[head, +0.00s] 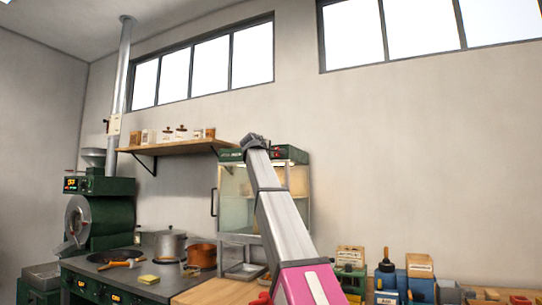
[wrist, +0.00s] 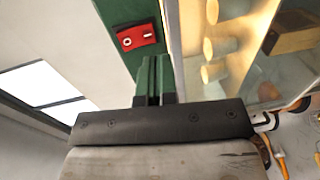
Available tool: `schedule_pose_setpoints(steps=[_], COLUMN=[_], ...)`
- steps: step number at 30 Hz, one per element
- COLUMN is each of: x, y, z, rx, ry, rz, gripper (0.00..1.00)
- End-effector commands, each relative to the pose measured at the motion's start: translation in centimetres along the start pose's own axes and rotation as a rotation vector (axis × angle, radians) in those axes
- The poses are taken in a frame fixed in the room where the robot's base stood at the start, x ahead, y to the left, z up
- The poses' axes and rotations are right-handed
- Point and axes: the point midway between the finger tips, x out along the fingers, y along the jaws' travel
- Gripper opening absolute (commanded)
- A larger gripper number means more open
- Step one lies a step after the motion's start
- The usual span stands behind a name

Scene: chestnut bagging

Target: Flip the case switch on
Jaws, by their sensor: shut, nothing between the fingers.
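The case (head: 236,193) is a glass-fronted cabinet with a green top panel, standing against the wall behind my arm in the head view. The case switch (wrist: 138,38) is a red rocker marked with a circle and a bar, set on the green panel at the upper middle of the wrist view. Which side of the rocker is pressed in is too small to tell. My gripper (wrist: 153,62) is shut and empty, its fingertips just below the switch in the picture; I cannot tell whether they touch the panel. In the head view my gripper (head: 255,142) is raised at the case's top.
The case interior is warmly lit, with pale cups or cones (wrist: 213,72) behind the glass. A shelf with jars (head: 178,147) is left of the case. Pots (head: 171,243) and a green roaster (head: 100,215) stand further left. Boxes and bottles (head: 400,280) crowd the counter at right.

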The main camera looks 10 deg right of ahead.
Motion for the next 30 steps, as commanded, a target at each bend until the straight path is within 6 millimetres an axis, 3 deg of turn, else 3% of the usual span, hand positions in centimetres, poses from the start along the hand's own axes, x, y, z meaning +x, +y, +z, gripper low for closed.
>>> schedule_pose_setpoints(steps=[6,12,18,30], x=[-4.5,-7.3,-8.4,-8.5], y=[-1.2,-1.9,-2.1,-2.1], z=[0.1,0.1,0.1,0.0], rx=[0.000,0.000,0.000,0.001], ry=[0.002,0.001,-0.001,-0.001], rz=[0.001,-0.001,0.000,-0.001], gripper=[0.00,0.00,0.00,0.00])
